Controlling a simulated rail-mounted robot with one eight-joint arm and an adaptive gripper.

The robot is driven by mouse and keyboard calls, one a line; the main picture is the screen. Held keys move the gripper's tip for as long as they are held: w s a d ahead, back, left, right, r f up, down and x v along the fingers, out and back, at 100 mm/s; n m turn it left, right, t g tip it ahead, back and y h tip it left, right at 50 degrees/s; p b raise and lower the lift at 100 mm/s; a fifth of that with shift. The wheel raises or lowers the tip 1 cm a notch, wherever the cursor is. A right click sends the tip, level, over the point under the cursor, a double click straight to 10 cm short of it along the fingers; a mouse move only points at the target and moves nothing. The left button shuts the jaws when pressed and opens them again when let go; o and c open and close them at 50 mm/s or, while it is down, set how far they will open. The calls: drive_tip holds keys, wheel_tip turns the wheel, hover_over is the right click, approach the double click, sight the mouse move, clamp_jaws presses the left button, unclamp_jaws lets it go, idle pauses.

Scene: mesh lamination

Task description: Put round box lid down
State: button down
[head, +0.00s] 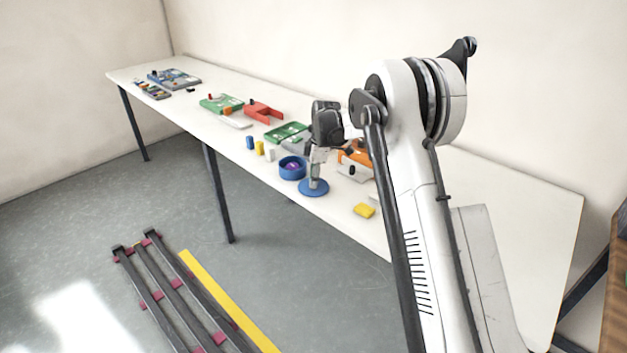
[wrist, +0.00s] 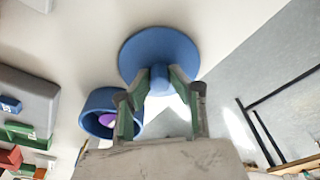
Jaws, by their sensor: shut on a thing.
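The round box lid (head: 313,190) is a flat blue disc with a small knob, near the front edge of the white table. My gripper (head: 316,172) points down and is shut on the lid's knob. In the wrist view, the fingertips (wrist: 161,78) close around the knob and the disc (wrist: 158,38) spreads beyond them. The lid looks level, at or just above the tabletop; I cannot tell whether it touches. The blue round box (head: 292,174) stands open to the left of the lid, with a purple thing (head: 291,166) inside. The box also shows in the wrist view (wrist: 90,110).
The white table (head: 470,220) has clear room at the right. A yellow block (head: 364,210) lies right of the lid. Blue, yellow and white small blocks (head: 259,148) stand left of the box. An orange and grey thing (head: 354,163) is behind the lid, partly hidden by my arm.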

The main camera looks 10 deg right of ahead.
drive_tip(key=shift+f, duration=0.15)
drive_tip(key=c, duration=1.6)
unclamp_jaws()
drive_tip(key=shift+o, duration=0.2)
